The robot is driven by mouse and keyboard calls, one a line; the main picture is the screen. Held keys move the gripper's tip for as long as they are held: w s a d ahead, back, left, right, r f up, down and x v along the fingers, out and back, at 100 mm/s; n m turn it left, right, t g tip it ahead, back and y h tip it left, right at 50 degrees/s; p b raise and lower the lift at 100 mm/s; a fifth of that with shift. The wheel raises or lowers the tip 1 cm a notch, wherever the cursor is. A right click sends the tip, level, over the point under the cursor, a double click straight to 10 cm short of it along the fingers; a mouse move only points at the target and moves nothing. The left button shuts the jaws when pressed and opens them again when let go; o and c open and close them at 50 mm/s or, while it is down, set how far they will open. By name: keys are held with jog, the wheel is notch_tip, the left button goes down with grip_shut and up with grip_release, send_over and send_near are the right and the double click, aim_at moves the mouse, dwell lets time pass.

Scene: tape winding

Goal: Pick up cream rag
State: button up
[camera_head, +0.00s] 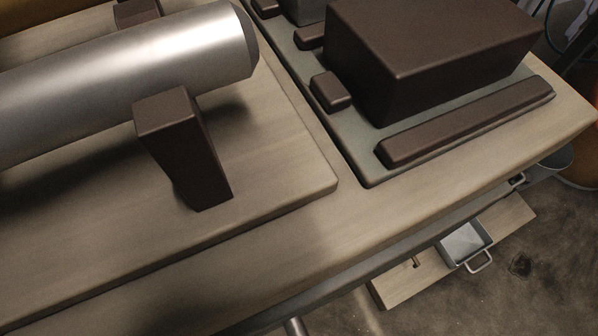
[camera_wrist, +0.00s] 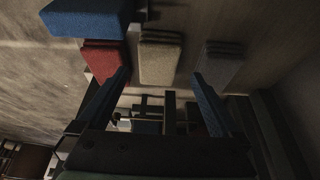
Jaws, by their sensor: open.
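The cream rag (camera_wrist: 160,60) looks like a folded, layered beige cloth in the middle of the wrist view. A folded red rag (camera_wrist: 103,60) is to its left and a folded grey-brown rag (camera_wrist: 219,64) to its right, with gaps between them. My gripper (camera_wrist: 162,75) is open and empty. Its two blue-padded fingers spread to either side of the cream rag in the picture. The distance from the fingertips to the rag is hard to judge. The rags and the gripper are not in the head view.
A blue block or cloth (camera_wrist: 88,18) lies beyond the red rag. In the head view a metal cylinder (camera_head: 150,70) rests on dark brown supports (camera_head: 182,145) on a wooden board. A large brown box (camera_head: 430,50) stands on a grey mat. A metal tray (camera_head: 465,243) sits lower down.

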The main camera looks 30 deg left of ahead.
jog(key=b+x, duration=0.1)
jog(key=x, duration=0.1)
jog(key=b+x, duration=0.2)
jog(key=shift+s+f, duration=0.1)
jog(key=shift+f, duration=0.25)
jog(key=shift+r, duration=0.1)
jog(key=c, duration=1.3)
notch_tip(320, 180, up, 10)
jog(key=p, duration=0.6)
jog(key=shift+d+p, duration=0.1)
jog(key=shift+p, duration=0.3)
